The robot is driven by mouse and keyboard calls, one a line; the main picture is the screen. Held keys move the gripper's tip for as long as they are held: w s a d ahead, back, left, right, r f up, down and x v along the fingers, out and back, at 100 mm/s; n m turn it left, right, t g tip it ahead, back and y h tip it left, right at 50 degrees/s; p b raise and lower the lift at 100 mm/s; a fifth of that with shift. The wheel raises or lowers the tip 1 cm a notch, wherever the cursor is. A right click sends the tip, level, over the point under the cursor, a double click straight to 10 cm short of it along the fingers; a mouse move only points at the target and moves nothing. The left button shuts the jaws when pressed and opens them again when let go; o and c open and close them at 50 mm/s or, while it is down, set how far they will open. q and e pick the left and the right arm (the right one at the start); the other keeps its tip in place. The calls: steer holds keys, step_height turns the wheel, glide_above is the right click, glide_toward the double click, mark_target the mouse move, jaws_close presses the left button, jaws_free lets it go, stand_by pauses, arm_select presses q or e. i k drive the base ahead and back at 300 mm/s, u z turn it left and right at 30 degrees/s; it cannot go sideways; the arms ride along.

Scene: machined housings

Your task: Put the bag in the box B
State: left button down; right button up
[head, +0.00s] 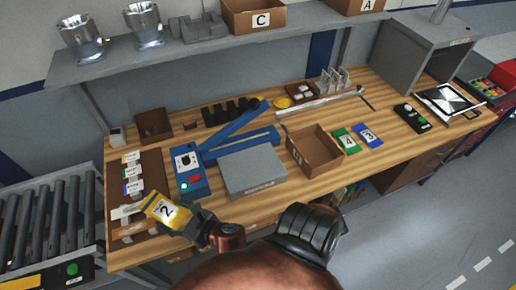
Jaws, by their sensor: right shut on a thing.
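A yellow bag with a white label marked 2 (163,207) is at the front left of the wooden workbench. My right gripper (187,222) is shut on the bag's near right edge; I cannot tell whether the bag touches the bench. An open brown cardboard box (322,164) stands on the bench right of centre. Its small front label is too small to read. A green bag marked 4 (346,141) and a blue bag marked 3 (369,135) lie right of this box. My left gripper is not in view.
A grey block (252,172) and a blue sealer-like machine (190,170) stand between the held bag and the open box. Box C (254,17) and box A (357,5) sit on the shelf above. A roller conveyor (45,225) is at left.

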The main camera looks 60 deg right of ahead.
mark_target(312, 155)
steer(key=u, duration=1.25)
steer(key=k, duration=1.8)
steer(key=z, duration=0.6)
